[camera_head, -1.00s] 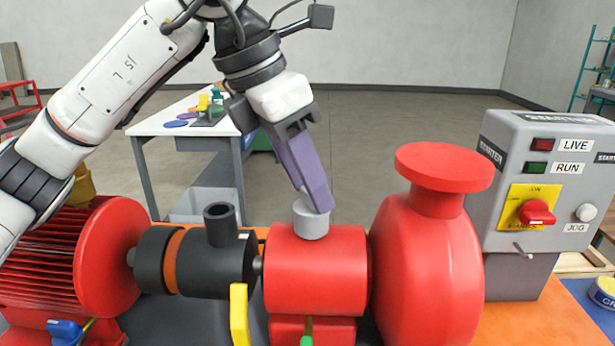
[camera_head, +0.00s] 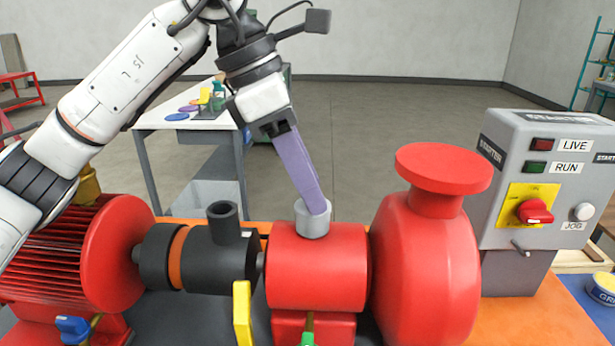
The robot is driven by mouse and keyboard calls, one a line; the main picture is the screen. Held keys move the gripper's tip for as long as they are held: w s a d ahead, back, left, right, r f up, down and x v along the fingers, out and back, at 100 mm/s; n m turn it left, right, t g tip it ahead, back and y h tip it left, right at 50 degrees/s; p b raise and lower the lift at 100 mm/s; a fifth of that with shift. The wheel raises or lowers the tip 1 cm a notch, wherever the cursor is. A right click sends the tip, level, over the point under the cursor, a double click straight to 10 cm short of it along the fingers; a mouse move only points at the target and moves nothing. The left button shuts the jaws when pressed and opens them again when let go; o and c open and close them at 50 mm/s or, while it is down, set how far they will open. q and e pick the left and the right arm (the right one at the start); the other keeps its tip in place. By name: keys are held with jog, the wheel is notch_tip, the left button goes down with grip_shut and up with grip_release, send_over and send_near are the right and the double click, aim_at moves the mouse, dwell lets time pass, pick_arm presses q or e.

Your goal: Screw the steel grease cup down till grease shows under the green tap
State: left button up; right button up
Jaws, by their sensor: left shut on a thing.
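The steel grease cup (camera_head: 312,222) is a short grey cylinder on top of the red bearing housing (camera_head: 317,268). My left gripper (camera_head: 318,208) comes down from above, tilted, with its purple fingers shut on the cup. One finger hides part of the cup's top. The green tap (camera_head: 308,338) shows at the bottom edge below the housing, and the space under it is out of the picture. No grease can be seen. My right gripper is not in view.
The red pump casing (camera_head: 428,265) stands close to the right of the housing. The black coupling (camera_head: 215,255) and red motor (camera_head: 75,255) are to the left. A yellow lever (camera_head: 242,312) stands in front. The grey starter box (camera_head: 545,190) is at right.

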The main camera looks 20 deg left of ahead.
pick_arm(q)
jog(key=o, duration=1)
jog(key=shift+o, duration=0.2)
jog(key=shift+r, duration=0.1)
jog(key=v, duration=1)
